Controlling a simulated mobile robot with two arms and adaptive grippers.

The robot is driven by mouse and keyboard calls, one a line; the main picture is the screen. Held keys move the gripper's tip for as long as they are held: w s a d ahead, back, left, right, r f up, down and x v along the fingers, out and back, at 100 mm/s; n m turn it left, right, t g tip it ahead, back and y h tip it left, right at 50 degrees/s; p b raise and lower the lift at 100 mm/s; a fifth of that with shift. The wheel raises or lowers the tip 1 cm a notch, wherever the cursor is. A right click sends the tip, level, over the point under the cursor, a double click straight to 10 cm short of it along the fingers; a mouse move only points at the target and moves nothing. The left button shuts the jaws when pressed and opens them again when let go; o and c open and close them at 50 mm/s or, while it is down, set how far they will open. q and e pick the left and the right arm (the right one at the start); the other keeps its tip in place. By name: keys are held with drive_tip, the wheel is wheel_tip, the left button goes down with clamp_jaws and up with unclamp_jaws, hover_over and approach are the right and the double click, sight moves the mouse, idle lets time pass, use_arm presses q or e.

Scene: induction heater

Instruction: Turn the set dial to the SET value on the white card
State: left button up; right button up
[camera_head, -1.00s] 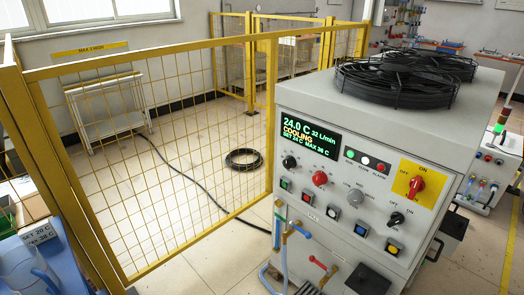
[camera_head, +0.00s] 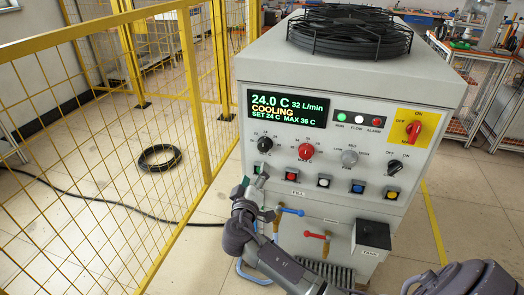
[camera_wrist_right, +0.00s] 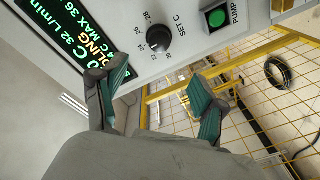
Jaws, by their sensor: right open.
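The set dial is a black knob (camera_head: 265,144) on the left of the chiller's front panel, with a printed scale around it. In the right wrist view the dial (camera_wrist_right: 158,38) is marked SET C and lies beyond my fingertips. The display (camera_head: 288,110) reads 24.0 C, 32 L/min, COOLING, SET 24 C, MAX 36 C. My right gripper (camera_head: 257,186) is just below the dial, in front of the panel. Its two fingers (camera_wrist_right: 160,75) are spread, with nothing between them, and do not touch the dial. The white card is not in view now. My left gripper is out of view.
A red knob (camera_head: 306,150) and a grey knob (camera_head: 350,158) sit right of the dial. Push buttons, including a green pump button (camera_wrist_right: 217,17), line the panel below. A yellow mesh fence (camera_head: 120,130) stands close on the left. A black hose coil (camera_head: 159,158) lies behind it.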

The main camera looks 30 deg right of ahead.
sight(263, 147)
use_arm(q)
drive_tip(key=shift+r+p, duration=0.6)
use_arm(e)
drive_tip(key=x, duration=1.3)
drive_tip(key=shift+w+d, duration=0.2)
drive_tip(key=shift+d, duration=0.1)
drive_tip(key=c, duration=1.1)
drive_tip(key=shift+c, duration=0.2)
